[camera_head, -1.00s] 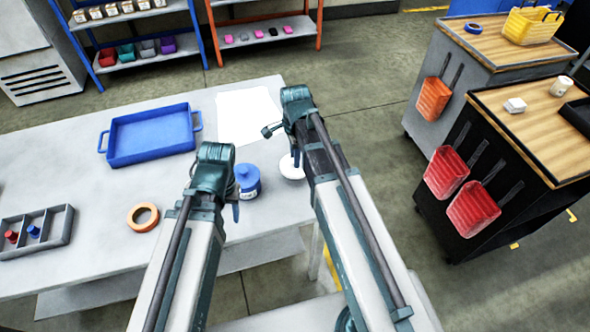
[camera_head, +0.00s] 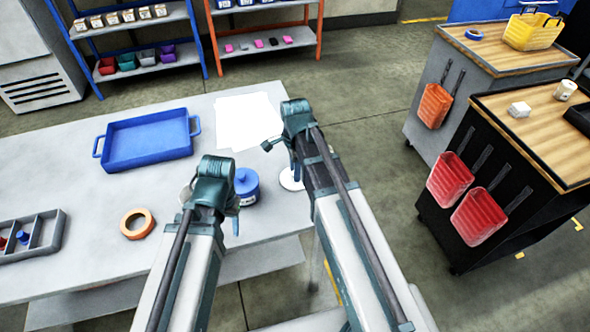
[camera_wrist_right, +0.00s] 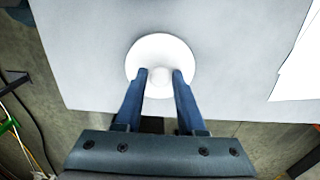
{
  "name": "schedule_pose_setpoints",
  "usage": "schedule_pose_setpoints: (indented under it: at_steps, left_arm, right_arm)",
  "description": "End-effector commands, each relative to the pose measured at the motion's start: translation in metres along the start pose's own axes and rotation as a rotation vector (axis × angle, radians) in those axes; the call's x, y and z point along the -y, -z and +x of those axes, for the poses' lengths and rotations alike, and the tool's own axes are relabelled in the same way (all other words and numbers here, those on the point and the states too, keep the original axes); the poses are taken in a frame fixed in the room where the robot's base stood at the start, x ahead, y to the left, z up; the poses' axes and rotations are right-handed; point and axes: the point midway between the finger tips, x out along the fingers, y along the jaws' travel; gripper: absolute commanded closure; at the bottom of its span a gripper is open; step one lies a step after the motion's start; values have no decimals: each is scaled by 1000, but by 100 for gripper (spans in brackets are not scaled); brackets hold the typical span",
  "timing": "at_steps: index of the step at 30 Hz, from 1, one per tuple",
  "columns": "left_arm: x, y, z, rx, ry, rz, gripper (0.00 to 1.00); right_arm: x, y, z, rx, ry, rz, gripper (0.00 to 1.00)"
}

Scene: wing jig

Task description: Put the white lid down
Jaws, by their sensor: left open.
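The white lid (camera_wrist_right: 160,52) is a round disc with a small knob (camera_wrist_right: 161,76) in the middle. In the right wrist view it is over the light grey table top near its edge; I cannot tell whether its underside touches the table. My right gripper (camera_wrist_right: 160,78) has its blue fingers closed on either side of the knob. In the head view the lid (camera_head: 289,180) shows partly behind my right arm, right of the blue jar (camera_head: 246,188). My left gripper (camera_head: 236,222) is open near the jar, largely hidden by its own wrist.
The grey table (camera_head: 85,200) holds a blue tray (camera_head: 148,140), white paper (camera_head: 250,118), an orange tape roll (camera_head: 137,223) and a grey divided box (camera_head: 35,235). A black cart (camera_head: 500,185) stands right, across a floor gap. Table room between tray and tape is clear.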

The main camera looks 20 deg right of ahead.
Motion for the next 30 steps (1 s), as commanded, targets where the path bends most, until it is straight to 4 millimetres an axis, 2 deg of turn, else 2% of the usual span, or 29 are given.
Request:
schedule_pose_setpoints:
  at_steps: [1, 3, 17, 23, 30]
  left_arm:
    - [0, 0, 0, 0, 0, 0, 50]
    - [0, 0, 0, 0, 0, 0, 50]
    - [1, 0, -6, 0, 0, 0, 50]
    - [2, -2, -25, 0, 0, 0, 50]
    - [6, -4, -59, 0, 0, 0, 50]
  right_arm:
    - [0, 0, 0, 0, 0, 0, 50]
    - [0, 0, 0, 0, 0, 0, 40]
    - [0, 0, -7, 0, 0, 0, 40]
    - [0, 0, -25, 0, 0, 0, 40]
    - [0, 0, -59, 0, 0, 0, 40]
